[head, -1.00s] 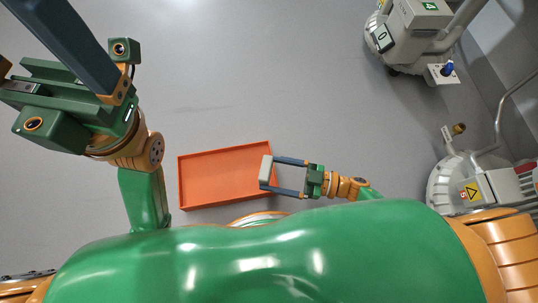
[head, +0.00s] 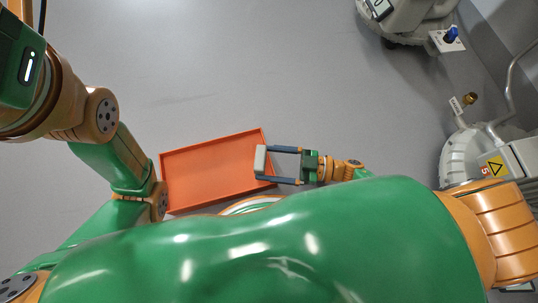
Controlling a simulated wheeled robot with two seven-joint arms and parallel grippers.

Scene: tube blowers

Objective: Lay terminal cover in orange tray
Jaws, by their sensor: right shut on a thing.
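The terminal cover (head: 260,160) is a small pale grey block between the fingertips of my right gripper (head: 262,164). My right gripper is shut on it and holds it over the right end of the orange tray. The orange tray (head: 205,177) is a shallow rectangular tray, and its visible inside is empty. I cannot tell how high the cover is above the tray. My left arm comes in at the left, and its gripper's fingers are outside the picture.
A white machine (head: 408,18) stands at the top right. Another machine with a yellow warning label (head: 496,166) and a brass fitting (head: 469,98) is at the right. The grey floor (head: 250,75) beyond the tray is clear.

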